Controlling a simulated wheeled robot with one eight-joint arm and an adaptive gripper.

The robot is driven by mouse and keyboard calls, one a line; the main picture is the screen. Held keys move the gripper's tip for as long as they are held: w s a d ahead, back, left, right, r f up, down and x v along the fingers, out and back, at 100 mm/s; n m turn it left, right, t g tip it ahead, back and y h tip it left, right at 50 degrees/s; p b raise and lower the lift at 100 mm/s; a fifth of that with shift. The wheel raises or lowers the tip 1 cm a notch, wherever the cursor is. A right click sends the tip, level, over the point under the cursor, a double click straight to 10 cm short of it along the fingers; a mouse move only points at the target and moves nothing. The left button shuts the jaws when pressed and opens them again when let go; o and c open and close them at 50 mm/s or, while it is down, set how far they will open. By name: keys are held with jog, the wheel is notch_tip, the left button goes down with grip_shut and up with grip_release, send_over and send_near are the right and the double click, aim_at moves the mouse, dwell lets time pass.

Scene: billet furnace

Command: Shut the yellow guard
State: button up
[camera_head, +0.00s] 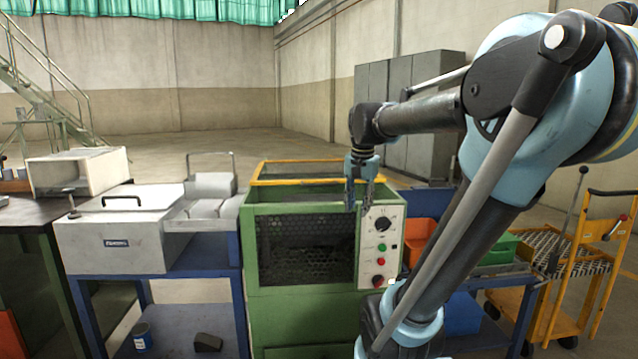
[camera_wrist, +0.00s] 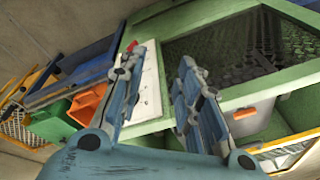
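The yellow guard (camera_head: 325,182) is a thin rectangular yellow frame at the top of the green machine (camera_head: 250,225). Its front and rear bars both show in the head view, and I cannot tell its exact angle. My gripper (camera_head: 358,207) points down in front of the machine's upper right, near the white control panel (camera_head: 382,245). In the wrist view my gripper (camera_wrist: 160,62) has its two fingers apart with nothing between them. The panel also shows behind the fingers there. I cannot tell whether the gripper touches the machine.
A blue table with a grey lidded box (camera_head: 112,240) stands to the left. An orange bin (camera_head: 424,230) and a green bin (camera_head: 498,250) lie to the right, near a yellow trolley (camera_head: 585,270). Open floor extends behind the machine.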

aim_at(319, 179)
jog(key=w+a+r+m, duration=0.3)
jog(key=w+r+m, duration=0.15)
jog(key=w, duration=0.55)
jog(key=w+a+r+m, duration=0.3)
jog(key=w+r, duration=0.3)
jog(key=w, duration=0.4)
jog(key=w+a+r+m, duration=0.3)
jog(key=w+a+r, duration=0.15)
jog(key=w, duration=0.55)
jog(key=w+f, duration=0.1)
jog(key=f, duration=0.4)
jog(key=w+f, duration=0.1)
jog(key=f, duration=0.5)
jog(key=w+d+f, duration=0.1)
jog(key=f, duration=0.4)
jog(key=shift+f, duration=0.25)
grip_shut()
